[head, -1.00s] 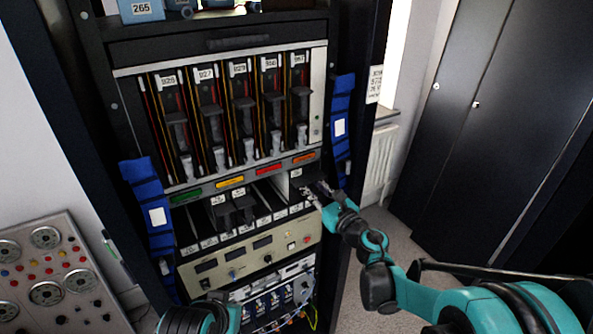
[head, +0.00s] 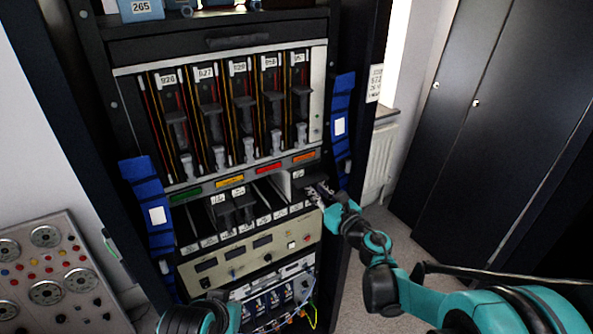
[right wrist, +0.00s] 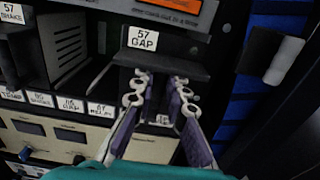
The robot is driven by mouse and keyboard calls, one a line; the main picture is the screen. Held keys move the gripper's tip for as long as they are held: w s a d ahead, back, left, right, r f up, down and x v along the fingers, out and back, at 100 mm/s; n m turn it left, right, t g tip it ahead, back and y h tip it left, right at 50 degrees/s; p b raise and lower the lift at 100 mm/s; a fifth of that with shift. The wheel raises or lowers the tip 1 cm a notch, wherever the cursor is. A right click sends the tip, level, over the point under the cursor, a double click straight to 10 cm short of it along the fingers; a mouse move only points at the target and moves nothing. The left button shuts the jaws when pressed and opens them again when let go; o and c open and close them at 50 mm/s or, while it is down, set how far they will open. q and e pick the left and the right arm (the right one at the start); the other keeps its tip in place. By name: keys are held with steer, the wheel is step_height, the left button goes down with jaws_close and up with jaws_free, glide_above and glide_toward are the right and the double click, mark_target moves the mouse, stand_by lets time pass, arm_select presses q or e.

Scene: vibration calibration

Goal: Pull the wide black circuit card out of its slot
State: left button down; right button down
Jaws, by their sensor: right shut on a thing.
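The wide black card (right wrist: 165,64) sits in the right part of the lower row of the rack, under a white label reading 57 GAP. In the head view the card's black front (head: 312,180) shows just left of and above my right gripper (head: 326,194). In the right wrist view my right gripper (right wrist: 159,84) is shut on the card's front part, one finger on each side. The exact contact is partly hidden by the fingers. My left gripper is not in view; only part of my left arm shows at the bottom.
Narrower black cards (head: 233,212) stand left in the same row. Tall numbered cards (head: 243,115) fill the row above. A blue padded strip (head: 340,130) lines the rack's right edge. Dark cabinets (head: 480,120) stand right, with open floor between.

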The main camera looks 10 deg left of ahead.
steer(key=shift+s+d, duration=0.15)
steer(key=shift+s, duration=0.1)
stand_by(0.3)
steer(key=shift+v, duration=1.35)
steer(key=shift+r, duration=0.15)
